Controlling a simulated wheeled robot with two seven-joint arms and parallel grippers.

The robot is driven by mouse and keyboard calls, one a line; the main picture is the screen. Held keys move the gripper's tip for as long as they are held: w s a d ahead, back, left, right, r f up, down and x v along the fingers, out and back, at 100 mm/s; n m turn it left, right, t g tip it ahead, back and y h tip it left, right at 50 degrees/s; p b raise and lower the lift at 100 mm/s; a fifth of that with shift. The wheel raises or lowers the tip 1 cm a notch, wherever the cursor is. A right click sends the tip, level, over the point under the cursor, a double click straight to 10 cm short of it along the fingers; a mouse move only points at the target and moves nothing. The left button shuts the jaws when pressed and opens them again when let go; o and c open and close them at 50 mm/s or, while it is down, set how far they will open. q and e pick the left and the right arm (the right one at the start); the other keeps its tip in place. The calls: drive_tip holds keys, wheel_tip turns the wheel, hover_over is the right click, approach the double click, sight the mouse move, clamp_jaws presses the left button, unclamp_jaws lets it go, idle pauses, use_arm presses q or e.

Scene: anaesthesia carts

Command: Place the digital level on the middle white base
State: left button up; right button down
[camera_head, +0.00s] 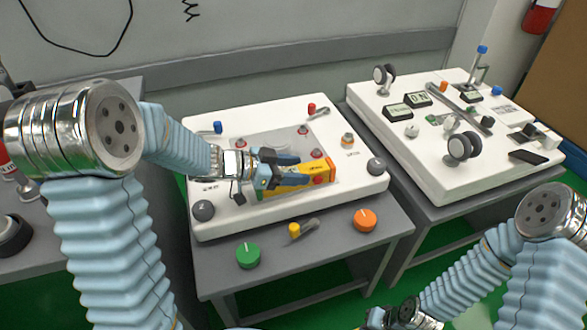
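The digital level (326,170), a yellow and orange block, lies on the middle white base (230,228), on or just above its grey central panel. My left gripper (303,170) reaches in from the left at the level. One dark-blue finger is on the level's far side and the other crosses its near side. Orange shows between the fingers, but whether they press on it is unclear. The fingers hide part of the level. My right gripper (400,318) is low at the bottom edge, partly cut off, away from the base.
The base carries knobs, a blue peg (217,128) and a red-tipped lever (312,109). A green knob (248,255), a yellow-tipped lever (303,228) and an orange knob (365,220) sit on the grey cart front. A second white base (425,180) with several devices stands right.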

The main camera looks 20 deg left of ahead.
use_arm(q)
drive_tip(key=shift+o, duration=1.3)
drive_tip(key=shift+r, duration=0.3)
drive_tip(key=p+v, duration=0.1)
drive_tip(key=v, duration=0.5)
drive_tip(key=shift+s+a+r, duration=0.1)
drive_tip(key=shift+s+a, duration=0.05)
drive_tip(key=shift+a, duration=0.15)
drive_tip(key=shift+s+a+r, duration=0.1)
drive_tip(key=shift+s+a, duration=0.15)
